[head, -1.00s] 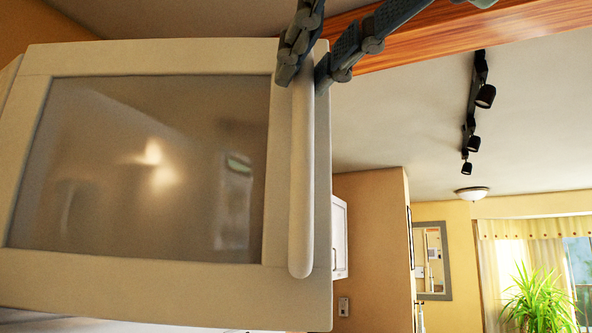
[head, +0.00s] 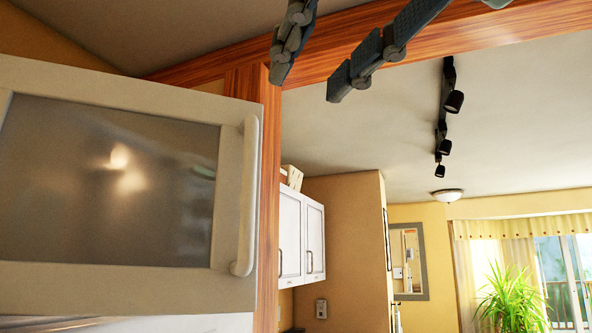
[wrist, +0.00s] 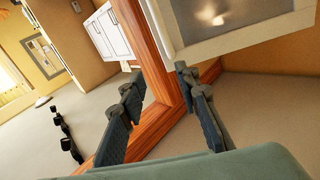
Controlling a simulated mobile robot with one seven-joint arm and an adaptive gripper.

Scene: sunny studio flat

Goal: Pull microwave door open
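The microwave door (head: 235,110) fills the left of the head view, with a dark glass window and a pale frame. Its pale vertical bar handle (head: 247,200) runs along the door's right edge. I cannot tell whether the door is closed or ajar. My gripper (head: 307,86) is open and empty, above and to the right of the handle, with its fingers well apart. In the wrist view my open gripper (wrist: 158,74) shows below and left of part of the microwave door (wrist: 235,40). The handle is not clear there.
A wooden post (head: 268,210) stands just right of the door and meets a wooden beam (head: 350,30) behind my fingers. White cabinets (head: 302,235) hang farther back. Open room lies to the right, with a plant (head: 512,300) by the window.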

